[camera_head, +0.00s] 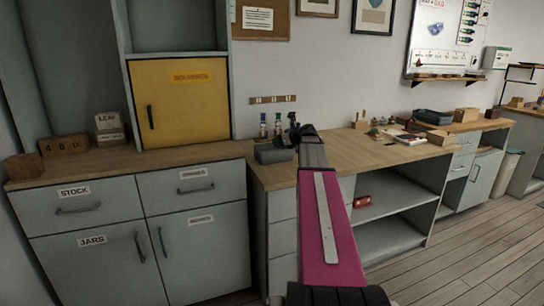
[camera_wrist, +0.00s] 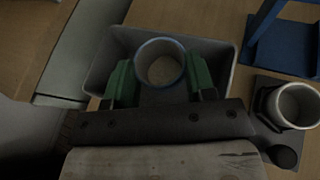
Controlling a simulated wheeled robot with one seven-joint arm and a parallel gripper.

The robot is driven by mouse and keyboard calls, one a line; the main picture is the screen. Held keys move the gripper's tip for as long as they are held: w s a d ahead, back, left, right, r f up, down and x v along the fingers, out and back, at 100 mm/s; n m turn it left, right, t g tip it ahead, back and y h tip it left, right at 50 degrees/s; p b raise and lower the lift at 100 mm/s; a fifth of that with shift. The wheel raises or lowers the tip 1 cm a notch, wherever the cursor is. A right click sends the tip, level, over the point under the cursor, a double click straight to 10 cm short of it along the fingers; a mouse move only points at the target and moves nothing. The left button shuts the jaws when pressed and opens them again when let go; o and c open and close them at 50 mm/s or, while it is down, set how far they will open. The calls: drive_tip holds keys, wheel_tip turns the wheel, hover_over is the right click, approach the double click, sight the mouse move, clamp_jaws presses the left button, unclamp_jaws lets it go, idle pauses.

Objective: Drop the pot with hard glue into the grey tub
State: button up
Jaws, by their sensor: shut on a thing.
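My gripper (camera_wrist: 161,80) has green fingers shut on a round pot (camera_wrist: 160,62) with a blue-grey rim and pale contents. In the wrist view the pot is over the grey tub (camera_wrist: 102,66), a rectangular open bin on the wooden worktop. The pot's height above the tub floor cannot be told. In the head view the grey tub (camera_head: 272,154) sits at the left front of the right-hand worktop, beside the end of my arm. My gripper (camera_head: 294,133) is small and dark there, and the pot in it cannot be made out clearly.
A second pale cup (camera_wrist: 293,104) sits in a dark holder right of the tub, near a blue stand (camera_wrist: 288,40). Small bottles (camera_head: 263,126) stand behind the tub. Papers and small items (camera_head: 385,134) lie farther right. A yellow cabinet (camera_head: 180,101) rises at left.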

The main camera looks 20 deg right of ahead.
drive_tip(key=o, duration=1)
drive_tip(key=shift+c, duration=0.2)
drive_tip(key=v, duration=1)
drive_tip(key=shift+s+d+r, duration=0.2)
drive_tip(key=shift+s+r, duration=0.05)
drive_tip(key=shift+s, duration=0.05)
drive_tip(key=shift+a, duration=0.1)
